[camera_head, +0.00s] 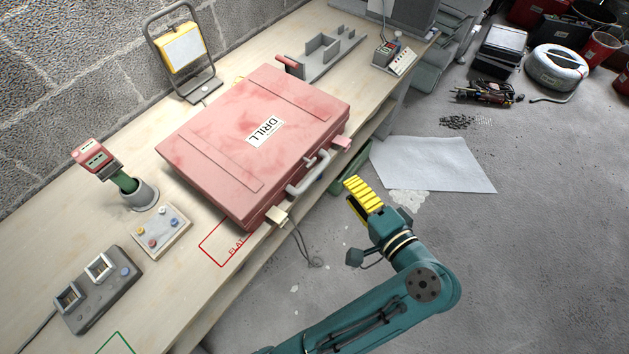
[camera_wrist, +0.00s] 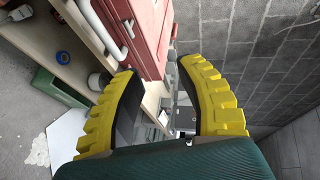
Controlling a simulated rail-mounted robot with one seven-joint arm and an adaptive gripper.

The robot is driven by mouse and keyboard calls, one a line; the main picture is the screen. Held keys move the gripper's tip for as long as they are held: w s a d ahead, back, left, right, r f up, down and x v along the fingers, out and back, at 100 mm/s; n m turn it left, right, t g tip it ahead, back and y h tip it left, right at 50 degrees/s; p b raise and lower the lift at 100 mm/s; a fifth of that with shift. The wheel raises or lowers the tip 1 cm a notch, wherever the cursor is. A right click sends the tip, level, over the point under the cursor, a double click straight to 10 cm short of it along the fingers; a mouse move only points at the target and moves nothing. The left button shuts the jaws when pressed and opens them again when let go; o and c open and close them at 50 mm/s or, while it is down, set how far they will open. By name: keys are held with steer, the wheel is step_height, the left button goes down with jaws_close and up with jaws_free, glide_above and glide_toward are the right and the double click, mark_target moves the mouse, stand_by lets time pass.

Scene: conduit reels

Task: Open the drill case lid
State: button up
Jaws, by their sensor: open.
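The red drill case (camera_head: 245,140), labelled DRILL, lies flat on the workbench with its lid closed. Its grey handle (camera_head: 308,176) and latches face the bench's front edge. My gripper (camera_head: 358,196) is in front of the case, out past the bench edge, to the right of the handle and apart from it. Its yellow ridged fingers are spread and empty in the wrist view (camera_wrist: 160,95). In that view the case (camera_wrist: 140,35) shows at the top between and left of the fingers, with the handle (camera_wrist: 104,28) to the left.
The workbench (camera_head: 60,240) also holds a work lamp (camera_head: 180,48), a scanner in a cup (camera_head: 142,193), a button panel (camera_head: 161,231), a grey control box (camera_head: 98,290) and a grey tray (camera_head: 325,52). A green bin (camera_head: 350,160) sits below.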

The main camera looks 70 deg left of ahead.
steer(key=b, duration=0.3)
glide_toward(311, 162)
steer(key=b+x, duration=0.4)
steer(key=x, duration=0.6)
steer(key=shift+a+f, duration=0.1)
steer(key=shift+f, duration=0.15)
jaws_close()
